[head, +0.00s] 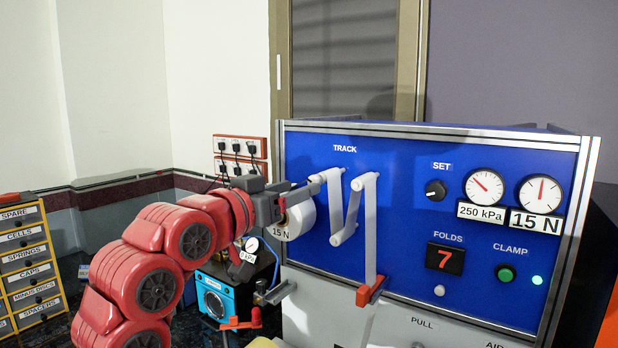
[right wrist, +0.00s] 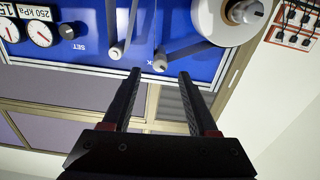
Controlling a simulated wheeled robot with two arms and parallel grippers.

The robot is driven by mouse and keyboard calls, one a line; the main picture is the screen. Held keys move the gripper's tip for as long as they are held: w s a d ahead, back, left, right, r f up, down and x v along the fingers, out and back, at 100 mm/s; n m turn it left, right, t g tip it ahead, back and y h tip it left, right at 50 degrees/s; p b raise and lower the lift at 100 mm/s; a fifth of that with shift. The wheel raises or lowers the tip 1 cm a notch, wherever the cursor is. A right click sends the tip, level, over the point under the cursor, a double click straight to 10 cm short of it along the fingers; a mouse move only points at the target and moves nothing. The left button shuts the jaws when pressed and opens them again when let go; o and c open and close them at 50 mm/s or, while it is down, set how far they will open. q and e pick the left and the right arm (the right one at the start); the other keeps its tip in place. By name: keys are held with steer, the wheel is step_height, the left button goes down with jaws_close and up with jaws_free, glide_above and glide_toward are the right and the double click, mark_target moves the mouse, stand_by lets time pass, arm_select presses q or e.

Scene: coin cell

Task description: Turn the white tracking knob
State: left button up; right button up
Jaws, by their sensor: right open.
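The TRACK label (head: 345,148) is on the upper left of the blue panel (head: 400,152). Below it are white rollers with a white strip (head: 352,208) looped over them. I cannot tell for sure which part is the white tracking knob. My right gripper (head: 314,184) is beside the upper left roller, in front of the white roll (head: 301,220). In the right wrist view its two fingers (right wrist: 160,74) are apart with nothing held, and a roller end (right wrist: 160,61) shows between and beyond the tips. The left gripper is not in view.
A black SET knob (head: 436,190), two gauges, a red FOLDS display (head: 445,259) and a green CLAMP button (head: 505,274) are to the right on the panel. Labelled drawers (head: 28,262) stand at far left.

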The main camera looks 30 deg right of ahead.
mark_target(309, 183)
steer(key=x, duration=0.5)
steer(key=shift+p, duration=0.35)
jaws_close()
